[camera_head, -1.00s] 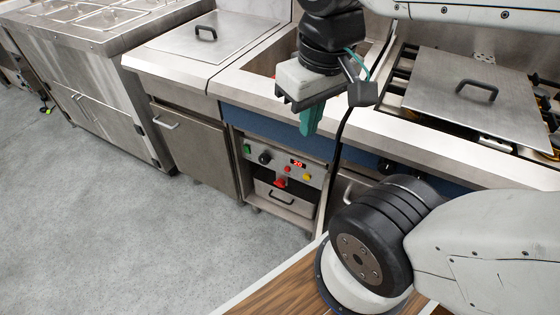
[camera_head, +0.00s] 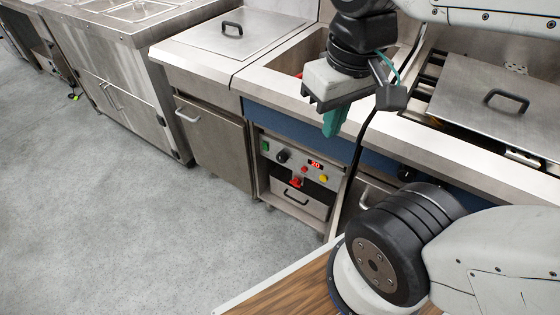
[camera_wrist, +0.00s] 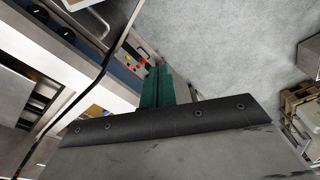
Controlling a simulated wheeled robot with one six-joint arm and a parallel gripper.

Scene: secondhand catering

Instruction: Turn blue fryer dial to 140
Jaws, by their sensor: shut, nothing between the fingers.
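The fryer with the blue front band (camera_head: 290,122) has a metal control panel (camera_head: 303,169) low on its front. A black dial (camera_head: 282,156) sits at the panel's left, and a red display (camera_head: 315,164) appears to read 20. My gripper (camera_head: 334,124) has green fingers, shut and empty, pointing down in front of the blue band. It is above and right of the dial in the picture, apart from the panel. In the wrist view, the shut fingers (camera_wrist: 157,86) point toward the small panel (camera_wrist: 136,57). The dial's marks are too small to read.
The panel also has a green switch (camera_head: 265,146), a red knob (camera_head: 296,182) and a yellow button (camera_head: 323,179). A drawer with a black handle (camera_head: 297,196) is below. A cabinet (camera_head: 207,140) stands left. Open grey floor (camera_head: 120,220) lies in front.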

